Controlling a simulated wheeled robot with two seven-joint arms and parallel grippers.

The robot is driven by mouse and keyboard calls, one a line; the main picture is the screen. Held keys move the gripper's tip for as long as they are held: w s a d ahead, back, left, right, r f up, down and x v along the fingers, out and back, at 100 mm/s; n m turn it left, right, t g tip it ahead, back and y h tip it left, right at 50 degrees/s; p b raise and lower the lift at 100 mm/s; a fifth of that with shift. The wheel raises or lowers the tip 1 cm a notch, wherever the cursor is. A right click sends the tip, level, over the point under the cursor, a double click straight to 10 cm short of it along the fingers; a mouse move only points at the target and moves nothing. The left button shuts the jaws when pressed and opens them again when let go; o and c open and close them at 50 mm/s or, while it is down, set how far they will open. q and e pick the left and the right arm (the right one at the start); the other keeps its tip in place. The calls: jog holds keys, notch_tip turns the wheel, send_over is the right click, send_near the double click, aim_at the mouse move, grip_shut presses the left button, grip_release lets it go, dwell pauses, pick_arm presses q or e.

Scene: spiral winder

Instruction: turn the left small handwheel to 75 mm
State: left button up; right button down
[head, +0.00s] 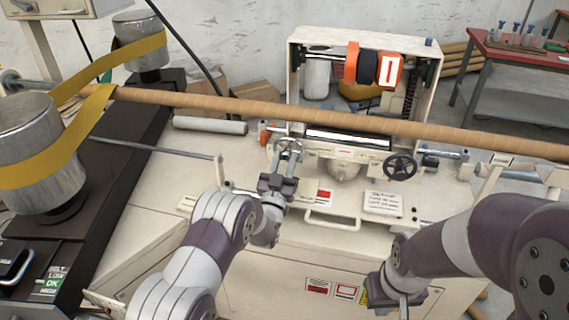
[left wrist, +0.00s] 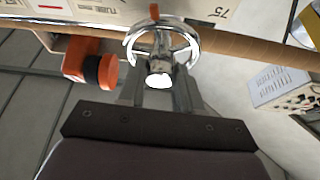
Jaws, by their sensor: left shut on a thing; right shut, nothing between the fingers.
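The left small handwheel (head: 289,147) is chrome and sits on the front of the pale machine, left of centre. In the left wrist view its bright ring and hub (left wrist: 190,42) stand between and just beyond my left fingers. My left gripper (head: 280,172) is shut on the handwheel; in the left wrist view its fingers (left wrist: 160,88) reach the lower part by the hub. My right gripper (head: 402,302) is shut and empty, low in front of the machine.
A black handwheel (head: 400,167) is to the right on the same machine. A long brown tube (head: 240,107) crosses behind the handwheels. A yellow belt (head: 75,120) runs around metal drums at the left. A front handle (head: 332,222) sticks out below.

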pick_arm(q)
jog(key=m+h+b, duration=0.1)
jog(key=m, duration=0.1)
jog(key=m+h+b, duration=0.1)
jog(key=m, duration=0.1)
jog(key=m+g+b, duration=0.1)
jog(key=m+b, duration=0.1)
jog(key=shift+a+f+h, duration=0.1)
jog(key=shift+f+h, duration=0.2)
jog(key=shift+h, duration=0.1)
jog(key=m+g+h+b, duration=0.1)
jog(key=m+b, duration=0.1)
jog(key=m, duration=0.1)
jog(key=m+g+b, duration=0.1)
jog(key=m+b, duration=0.1)
jog(key=m, duration=0.1)
jog(key=shift+h, duration=0.4)
jog(key=m+g+b, duration=0.1)
jog(key=m, duration=0.1)
jog(key=m+g+b, duration=0.1)
jog(key=m, duration=0.1)
jog(key=shift+a+r+h+b, duration=0.1)
jog(key=shift+r+h+b, duration=0.1)
jog(key=shift+h+b, duration=0.2)
jog(key=shift+r+m+g+b, duration=0.15)
jog(key=shift+m+g+b, duration=0.6)
jog(key=shift+m, duration=0.85)
jog(key=o, duration=1)
jog(key=shift+o, duration=0.2)
jog(key=shift+r, duration=0.1)
